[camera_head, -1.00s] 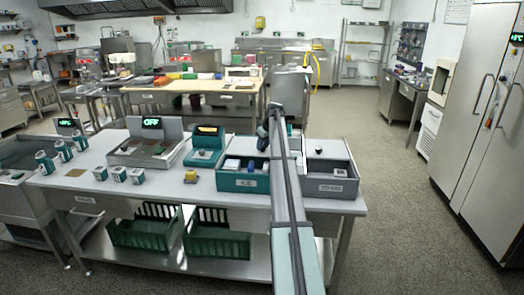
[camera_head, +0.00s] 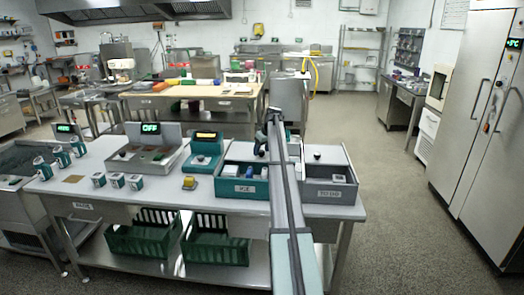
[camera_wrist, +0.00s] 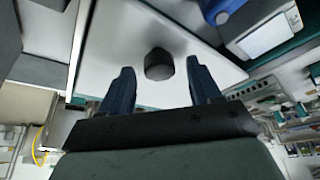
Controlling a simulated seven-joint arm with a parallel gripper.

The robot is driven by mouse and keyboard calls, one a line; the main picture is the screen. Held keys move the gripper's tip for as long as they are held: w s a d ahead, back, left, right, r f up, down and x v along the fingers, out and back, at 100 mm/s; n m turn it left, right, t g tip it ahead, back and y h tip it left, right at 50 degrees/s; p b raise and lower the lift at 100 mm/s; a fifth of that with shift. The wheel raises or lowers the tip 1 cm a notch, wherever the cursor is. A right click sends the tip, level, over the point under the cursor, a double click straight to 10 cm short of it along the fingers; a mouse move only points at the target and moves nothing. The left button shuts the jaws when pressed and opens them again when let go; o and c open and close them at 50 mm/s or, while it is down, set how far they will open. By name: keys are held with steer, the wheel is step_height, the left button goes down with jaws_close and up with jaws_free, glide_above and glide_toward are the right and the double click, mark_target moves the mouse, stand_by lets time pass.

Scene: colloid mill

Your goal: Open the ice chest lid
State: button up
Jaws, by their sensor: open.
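The ice chest (camera_head: 242,189) is a teal box labelled ICE on the front bench, with its right part hidden behind my arm. In the wrist view, a pale flat panel (camera_wrist: 125,45), which looks like its lid, carries a round dark knob (camera_wrist: 158,64). My gripper (camera_wrist: 160,75) is open, with one blue finger on each side of the knob. The fingers look apart from the knob; I cannot tell their exact height over it.
A grey bin (camera_head: 330,194) stands right of the chest. A teal scale (camera_head: 203,155) and a yellow item (camera_head: 189,183) are to its left. A blue and white object (camera_wrist: 262,30) lies close by in the wrist view. Green crates (camera_head: 216,248) sit on the lower shelf.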

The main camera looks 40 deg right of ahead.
steer(key=v, duration=1.3)
steer(key=shift+s+r, duration=0.15)
